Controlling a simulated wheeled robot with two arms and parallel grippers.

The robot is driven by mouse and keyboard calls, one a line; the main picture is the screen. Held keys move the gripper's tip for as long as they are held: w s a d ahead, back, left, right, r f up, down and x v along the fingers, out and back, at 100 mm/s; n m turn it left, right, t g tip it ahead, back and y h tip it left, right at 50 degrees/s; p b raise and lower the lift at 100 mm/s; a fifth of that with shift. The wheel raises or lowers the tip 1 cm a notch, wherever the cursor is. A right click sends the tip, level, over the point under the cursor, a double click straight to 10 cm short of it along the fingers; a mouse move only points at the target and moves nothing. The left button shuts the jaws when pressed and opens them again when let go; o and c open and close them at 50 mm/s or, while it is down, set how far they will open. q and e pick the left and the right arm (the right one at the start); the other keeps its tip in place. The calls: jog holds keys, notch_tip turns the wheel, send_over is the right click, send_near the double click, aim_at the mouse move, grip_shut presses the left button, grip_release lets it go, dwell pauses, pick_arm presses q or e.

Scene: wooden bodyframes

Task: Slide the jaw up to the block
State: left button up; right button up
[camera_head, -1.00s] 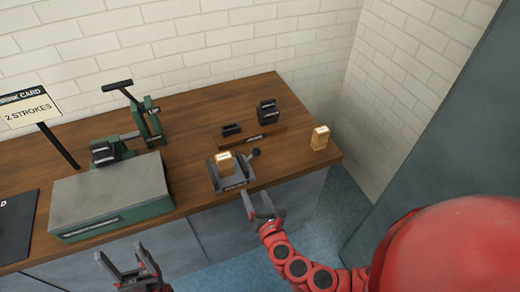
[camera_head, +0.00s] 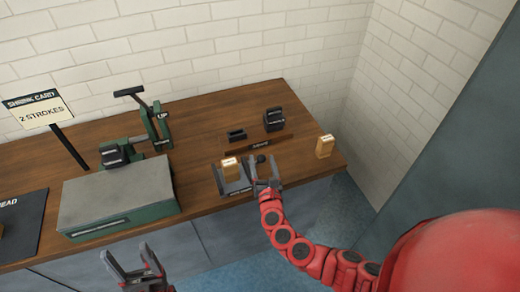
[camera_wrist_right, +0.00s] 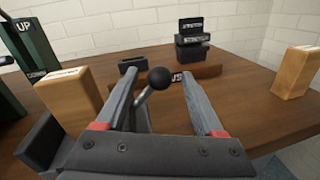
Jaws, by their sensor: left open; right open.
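A tan wooden block (camera_head: 230,164) sits in the grey vise (camera_head: 238,189) near the front edge of the bench; the block also shows at the left of the right wrist view (camera_wrist_right: 70,95). The vise's dark jaw (camera_wrist_right: 42,142) stands at the lower left there. A lever with a black ball knob (camera_wrist_right: 160,78) rises from the vise's right side. My right gripper (camera_head: 264,172) is open at the vise's right side, with the knob between its fingers in the wrist view; contact cannot be told. My left gripper (camera_head: 134,266) is open and empty in front of the bench.
A second wooden block (camera_head: 325,147) stands at the bench's right end. A wooden rack (camera_head: 248,145) with dark parts (camera_head: 274,119) is behind the vise. A green press with a grey plate (camera_head: 118,188) and a sign (camera_head: 38,108) reading "2 STROKES" stand at left.

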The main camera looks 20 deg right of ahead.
jog(key=shift+w+d, duration=0.2)
jog(key=shift+w, duration=1.1)
jog(key=shift+w+d, duration=0.2)
jog(key=shift+w, duration=1.05)
jog(key=shift+c, duration=0.3)
grip_shut()
